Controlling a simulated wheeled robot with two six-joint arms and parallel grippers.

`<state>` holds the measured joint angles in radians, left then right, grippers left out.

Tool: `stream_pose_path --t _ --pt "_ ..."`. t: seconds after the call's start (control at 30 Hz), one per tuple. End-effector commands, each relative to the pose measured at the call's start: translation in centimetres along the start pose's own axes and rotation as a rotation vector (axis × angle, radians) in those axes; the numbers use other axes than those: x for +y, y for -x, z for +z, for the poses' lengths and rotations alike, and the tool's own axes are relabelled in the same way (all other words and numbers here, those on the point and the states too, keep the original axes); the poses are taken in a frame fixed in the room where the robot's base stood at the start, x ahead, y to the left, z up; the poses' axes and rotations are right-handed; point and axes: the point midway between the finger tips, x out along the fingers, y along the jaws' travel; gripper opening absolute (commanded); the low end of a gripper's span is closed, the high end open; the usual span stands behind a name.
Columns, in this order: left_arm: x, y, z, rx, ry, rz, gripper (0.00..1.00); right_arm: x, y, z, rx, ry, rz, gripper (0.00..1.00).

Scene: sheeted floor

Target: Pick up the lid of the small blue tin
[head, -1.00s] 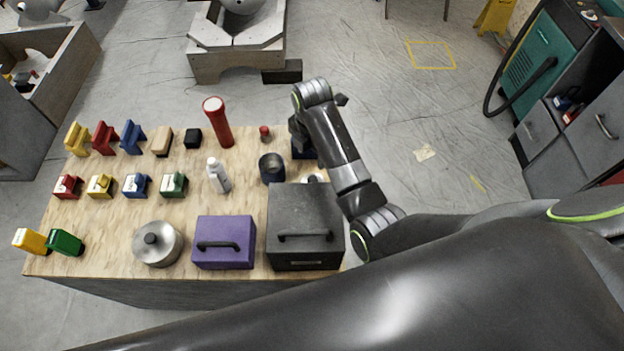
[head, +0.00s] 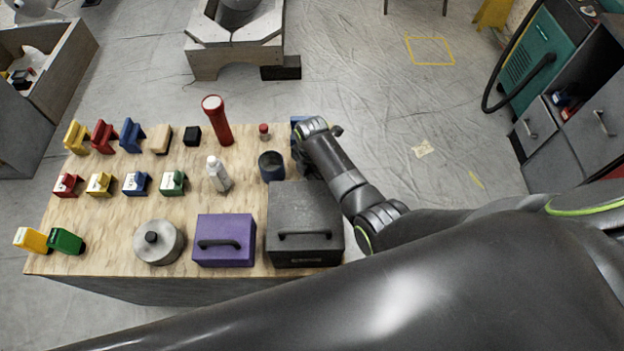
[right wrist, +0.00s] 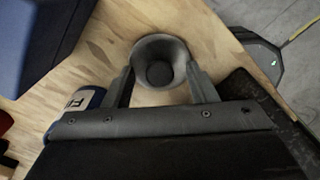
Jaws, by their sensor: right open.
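In the right wrist view my right gripper (right wrist: 159,76) is open. Its two fingers stand on either side of a grey, round, flared piece (right wrist: 160,48) with a dark centre, over the wood. I cannot tell whether this piece is the tin's lid. In the head view my right gripper is hidden beneath its wrist, near the table's right edge. My left gripper is not in view.
A black toolbox (head: 305,210) and a purple box (head: 225,229) stand at the front. A white bottle (head: 218,176), a red flashlight (head: 216,122) and a small red-capped jar (head: 263,132) stand nearby.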

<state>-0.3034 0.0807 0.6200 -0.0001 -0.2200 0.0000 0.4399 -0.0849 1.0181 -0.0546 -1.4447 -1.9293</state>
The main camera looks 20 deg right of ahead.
Motion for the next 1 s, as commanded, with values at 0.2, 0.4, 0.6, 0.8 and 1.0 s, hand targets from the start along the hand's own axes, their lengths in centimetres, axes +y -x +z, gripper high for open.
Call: stream_pose_path --t 0.2,0.4,0.6,0.8,1.0 --pt "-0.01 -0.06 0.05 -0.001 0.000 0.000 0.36 0.01 -0.57 0.02 0.000 -0.001 0.001 0.52" --pt "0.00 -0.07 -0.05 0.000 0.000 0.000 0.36 0.00 -0.56 0.03 -0.001 -0.001 0.001 0.43" --pt "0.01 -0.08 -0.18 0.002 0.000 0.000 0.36 -0.02 -0.56 0.03 -0.001 -0.001 0.000 0.16" --pt "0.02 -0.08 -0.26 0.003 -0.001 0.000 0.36 -0.02 -0.56 0.02 -0.001 -0.001 0.000 0.04" --pt "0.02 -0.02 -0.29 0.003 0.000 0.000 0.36 0.01 -0.19 0.03 -0.001 -0.001 0.002 0.04"
